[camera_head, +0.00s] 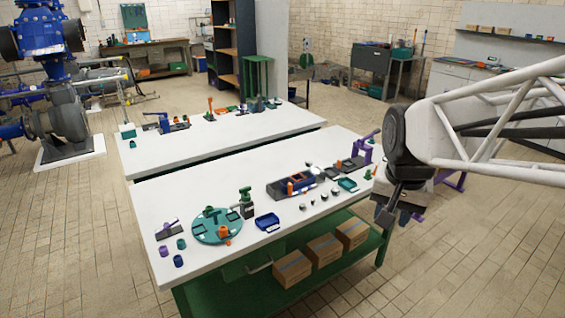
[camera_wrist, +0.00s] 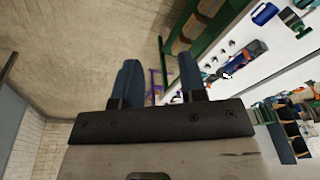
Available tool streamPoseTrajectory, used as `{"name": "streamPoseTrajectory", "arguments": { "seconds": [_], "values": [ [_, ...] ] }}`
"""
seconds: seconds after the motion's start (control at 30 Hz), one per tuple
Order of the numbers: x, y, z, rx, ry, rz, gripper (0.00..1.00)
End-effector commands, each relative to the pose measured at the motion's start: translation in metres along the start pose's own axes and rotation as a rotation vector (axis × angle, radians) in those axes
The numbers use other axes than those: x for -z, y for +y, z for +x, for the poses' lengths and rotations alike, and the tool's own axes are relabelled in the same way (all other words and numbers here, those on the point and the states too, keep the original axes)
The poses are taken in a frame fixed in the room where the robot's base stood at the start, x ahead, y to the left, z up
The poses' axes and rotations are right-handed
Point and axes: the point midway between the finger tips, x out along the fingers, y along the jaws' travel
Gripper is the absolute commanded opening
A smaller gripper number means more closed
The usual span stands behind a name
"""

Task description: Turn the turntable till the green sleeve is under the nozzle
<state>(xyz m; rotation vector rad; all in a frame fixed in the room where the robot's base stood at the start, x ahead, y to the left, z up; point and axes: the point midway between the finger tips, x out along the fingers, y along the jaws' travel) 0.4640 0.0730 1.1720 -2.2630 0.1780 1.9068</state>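The teal round turntable (camera_head: 207,237) lies near the left front of the near white table, with dark square pads on it. A small green piece (camera_head: 209,211) shows at its back; I cannot tell whether it is the green sleeve. An orange piece (camera_head: 222,232) sits toward its front right. A dark green upright device (camera_head: 246,196), possibly the nozzle stand, rises by the turntable's right rim; the nozzle tip is too small to tell. My gripper (camera_head: 385,216) hangs beyond the table's right end, far from the turntable. In the wrist view its fingers (camera_wrist: 158,78) are apart and empty.
Loose teal and purple sleeves (camera_head: 178,261) lie left of the turntable. A blue tray (camera_head: 267,222) is to its right. A dark fixture (camera_head: 284,190), small round pieces and a purple clamp (camera_head: 362,148) stand farther right. Cardboard boxes (camera_head: 292,268) sit on the green lower shelf.

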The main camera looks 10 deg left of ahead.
Motion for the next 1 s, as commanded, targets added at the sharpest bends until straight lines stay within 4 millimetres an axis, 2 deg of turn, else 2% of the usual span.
{"name": "streamPoseTrajectory", "arguments": {
  "seconds": [0.2,0.5,0.8,1.0],
  "values": [
    [0.04,-0.05,0.011,0.0,-0.024,0.061,0.38],
    [0.085,-0.124,0.033,-0.004,-0.054,0.151,0.38],
    [0.117,-0.206,0.066,-0.015,-0.08,0.24,0.38],
    [0.132,-0.263,0.092,-0.026,-0.096,0.3,0.38]
  ]
}}
